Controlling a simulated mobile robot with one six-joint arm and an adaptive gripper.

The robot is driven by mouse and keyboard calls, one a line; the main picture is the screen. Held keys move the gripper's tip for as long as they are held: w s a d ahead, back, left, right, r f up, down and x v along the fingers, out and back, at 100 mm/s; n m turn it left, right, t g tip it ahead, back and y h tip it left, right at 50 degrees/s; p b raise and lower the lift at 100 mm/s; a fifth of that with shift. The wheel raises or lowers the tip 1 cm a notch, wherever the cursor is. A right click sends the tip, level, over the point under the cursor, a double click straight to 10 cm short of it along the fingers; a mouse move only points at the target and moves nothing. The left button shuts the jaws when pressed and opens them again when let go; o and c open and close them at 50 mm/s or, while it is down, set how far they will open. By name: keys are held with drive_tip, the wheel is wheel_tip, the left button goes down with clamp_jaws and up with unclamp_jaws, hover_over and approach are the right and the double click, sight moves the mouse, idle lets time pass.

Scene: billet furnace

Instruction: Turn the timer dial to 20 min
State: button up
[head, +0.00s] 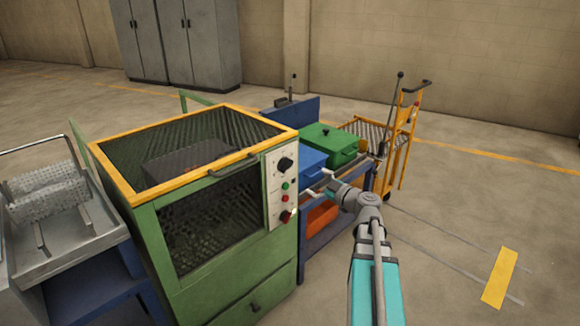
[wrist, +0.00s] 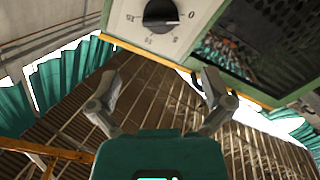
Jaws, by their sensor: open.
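The timer dial (head: 285,164) is a black round knob on the white control panel (head: 274,205) of the green furnace in the head view. The wrist view shows the dial (wrist: 160,14) at the top edge, partly cut off, with printed marks that include 0 on the right and 15 on the left. I cannot tell its exact setting. My gripper (head: 318,183) is open and empty, to the right of the panel in the head view. In the wrist view its two fingers (wrist: 160,82) are spread below the dial, apart from it.
Below the dial are a green button (head: 285,185) and red controls (head: 286,215). The furnace has a yellow-rimmed mesh top (head: 120,180). A blue bench with a green box (head: 330,143) and a yellow trolley (head: 404,130) stand behind my gripper.

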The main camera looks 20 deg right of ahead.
sight(290, 167)
drive_tip(key=x, duration=1.3)
drive_tip(key=shift+w, duration=0.2)
drive_tip(key=c, duration=0.9)
drive_tip(key=shift+w+d, duration=0.1)
drive_tip(key=shift+d, duration=0.3)
drive_tip(key=shift+c, duration=0.2)
drive_tip(key=shift+a, duration=0.3)
